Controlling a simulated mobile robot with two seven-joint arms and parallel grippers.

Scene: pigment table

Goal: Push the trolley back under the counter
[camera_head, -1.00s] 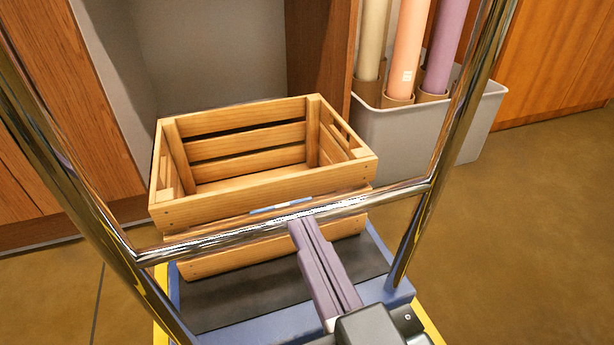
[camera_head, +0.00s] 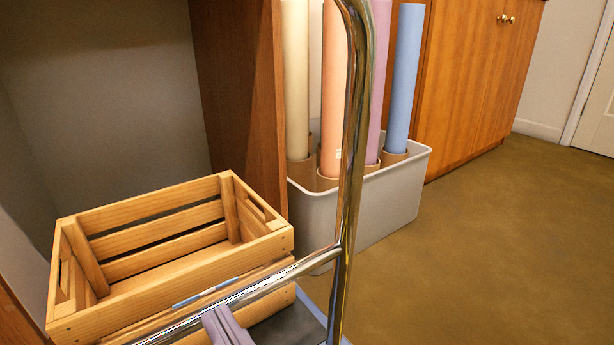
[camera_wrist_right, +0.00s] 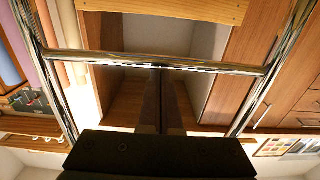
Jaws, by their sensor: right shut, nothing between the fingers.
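The trolley shows by its chrome handle frame (camera_head: 348,190) and a small part of its deck (camera_head: 287,328) at the lower left of the head view. A slatted wooden crate (camera_head: 165,305) rides on it, in front of the counter's open bay (camera_head: 110,90). My right gripper (camera_head: 218,318) is shut and empty, its tips at the handle's crossbar (camera_head: 265,285). In the right wrist view the fingers (camera_wrist_right: 162,75) point at the middle of the crossbar (camera_wrist_right: 110,57); they look touching. The trolley's wheels are hidden. My left gripper is out of view.
A pale bin (camera_head: 400,195) with several coloured rolls stands right of the bay, close to the trolley's right side. The bay's wooden side panel (camera_head: 240,90) separates them. Open brown floor (camera_head: 480,260) lies to the right, before wooden cabinets (camera_head: 470,80).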

